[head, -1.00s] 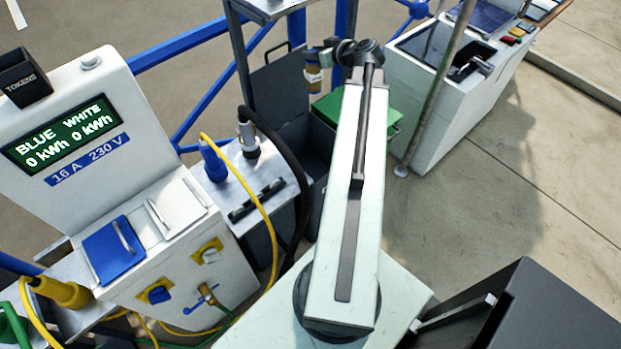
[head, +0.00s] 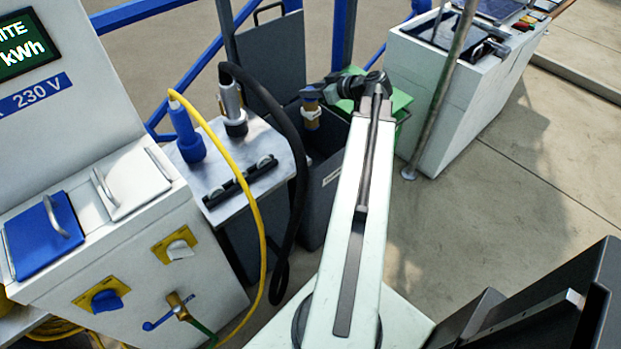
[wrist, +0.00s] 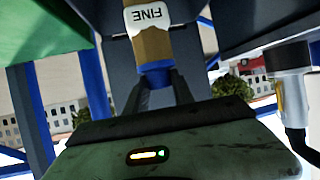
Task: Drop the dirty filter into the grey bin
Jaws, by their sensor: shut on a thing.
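The dirty filter (head: 312,117) is a short brown cylinder with a blue end and a white band. In the wrist view the filter (wrist: 152,45) shows the word FINE on its band. My gripper (head: 317,94) is shut on its blue end, and the fingers also show in the wrist view (wrist: 155,80). The filter hangs upright, blue end up. The grey bin (head: 315,205) is a dark, open-topped box with a small pale label. In the head view the filter overlaps the bin's open mouth; its exact height above the rim is hard to tell.
A dark panel (head: 277,55) with a handle stands upright behind the bin. A green box (head: 398,102) is just right of it. A metal-topped cabinet (head: 215,180) with plugs and a black hose stands at left. A thin pole (head: 440,100) rises at right.

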